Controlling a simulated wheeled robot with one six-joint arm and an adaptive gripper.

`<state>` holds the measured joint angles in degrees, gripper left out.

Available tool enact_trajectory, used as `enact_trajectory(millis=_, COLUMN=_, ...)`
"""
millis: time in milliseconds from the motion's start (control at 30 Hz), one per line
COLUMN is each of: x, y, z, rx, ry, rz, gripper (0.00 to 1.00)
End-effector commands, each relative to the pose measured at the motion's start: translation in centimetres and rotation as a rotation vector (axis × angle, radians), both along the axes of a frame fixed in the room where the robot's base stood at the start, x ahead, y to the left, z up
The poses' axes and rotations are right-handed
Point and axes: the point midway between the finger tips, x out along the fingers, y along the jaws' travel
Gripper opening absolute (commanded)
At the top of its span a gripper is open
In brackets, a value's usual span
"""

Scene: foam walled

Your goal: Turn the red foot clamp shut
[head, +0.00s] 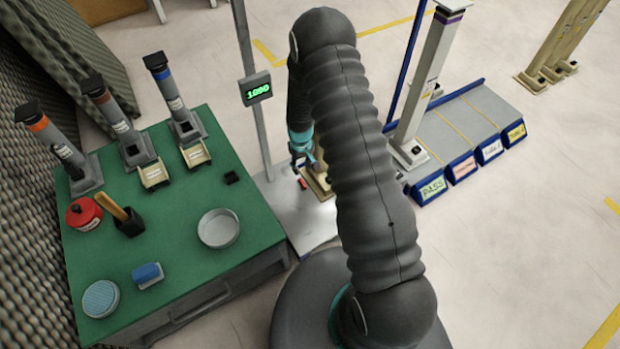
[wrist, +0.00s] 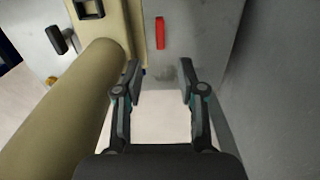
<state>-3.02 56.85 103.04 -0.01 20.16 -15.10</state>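The red foot clamp (wrist: 160,32) shows in the wrist view as a short upright red bar beside the tan foot plate, above the gap between my fingertips. In the head view it is a small red spot (head: 303,184) on the grey plate. My gripper (wrist: 160,74) is open and empty, its two fingers apart, with the red bar ahead of them and not between them. In the head view my gripper (head: 302,148) is over the plate, partly hidden by my arm. The tan post (wrist: 75,100) stands close to the left finger in the wrist view.
A black handle (wrist: 56,39) is left of the tan foot. A pole with a green display (head: 256,88) stands by the grey plate (head: 312,225). The green table (head: 190,255) holds several posts, a bowl and tins. A blue-edged rack (head: 455,130) with labelled bays is at right.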

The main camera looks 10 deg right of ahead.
Motion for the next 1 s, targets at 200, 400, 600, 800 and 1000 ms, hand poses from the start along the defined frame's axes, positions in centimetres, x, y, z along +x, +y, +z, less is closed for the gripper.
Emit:
enact_trajectory(millis=200, x=-0.1, y=-0.1, z=-4.3, rx=-0.001, ry=0.002, rz=-0.001, gripper=0.4)
enact_trajectory(millis=400, x=0.0, y=-0.1, z=-7.4, rx=0.0, ry=0.0, rz=-0.002, gripper=0.4)
enact_trajectory(millis=600, x=0.0, y=-0.1, z=-9.1, rx=0.0, ry=0.001, rz=-0.002, gripper=0.4)
enact_trajectory(millis=800, x=0.0, y=-0.1, z=-9.5, rx=-0.001, ry=-0.001, rz=-0.002, gripper=0.4)
enact_trajectory(millis=1000, x=0.0, y=-0.1, z=-9.5, rx=-0.001, ry=-0.001, rz=-0.002, gripper=0.3)
